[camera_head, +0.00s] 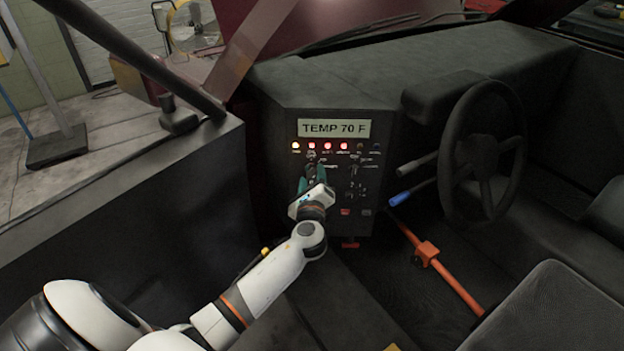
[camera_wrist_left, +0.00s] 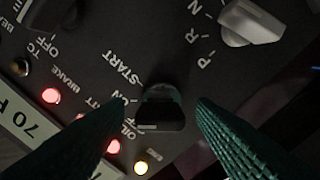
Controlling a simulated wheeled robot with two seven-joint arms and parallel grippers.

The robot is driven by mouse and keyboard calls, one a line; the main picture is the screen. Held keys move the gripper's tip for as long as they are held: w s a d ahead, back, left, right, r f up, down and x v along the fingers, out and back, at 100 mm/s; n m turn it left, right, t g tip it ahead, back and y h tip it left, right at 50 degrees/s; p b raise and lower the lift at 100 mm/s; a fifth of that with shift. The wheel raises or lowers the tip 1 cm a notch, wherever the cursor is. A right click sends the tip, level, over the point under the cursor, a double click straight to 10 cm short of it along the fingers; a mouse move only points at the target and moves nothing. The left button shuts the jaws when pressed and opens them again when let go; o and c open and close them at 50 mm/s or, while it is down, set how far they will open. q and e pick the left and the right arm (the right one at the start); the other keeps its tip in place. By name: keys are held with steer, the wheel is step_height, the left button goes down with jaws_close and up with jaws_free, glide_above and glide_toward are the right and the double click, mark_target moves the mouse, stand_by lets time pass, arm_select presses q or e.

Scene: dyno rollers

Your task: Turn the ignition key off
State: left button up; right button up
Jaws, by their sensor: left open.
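The ignition key (camera_wrist_left: 160,112) is a black knob on the dark dash panel (camera_head: 380,150). In the left wrist view it stands between the two teal, ridged fingers of my left gripper (camera_wrist_left: 163,102), with a gap on each side. The labels START and ON are printed beside the key. In the head view my left gripper (camera_head: 313,177) is at the panel below the row of lights and hides the key. The left gripper is open. My right gripper is not in view.
The panel display (camera_head: 336,128) reads TEMP 70 F, with several red lights lit and a yellow one at left. A pale selector knob (camera_wrist_left: 250,22) marked P, R, N sits near the key. The steering wheel (camera_head: 483,150) and an orange bar (camera_head: 440,262) are to the right.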

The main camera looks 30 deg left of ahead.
arm_select(q)
steer(key=c, duration=1)
steer(key=shift+f+n+b, duration=0.1)
steer(key=shift+n+b, duration=0.4)
steer(key=shift+n, duration=0.2)
steer(key=shift+n+b, duration=2.2)
steer(key=shift+n, duration=1.6)
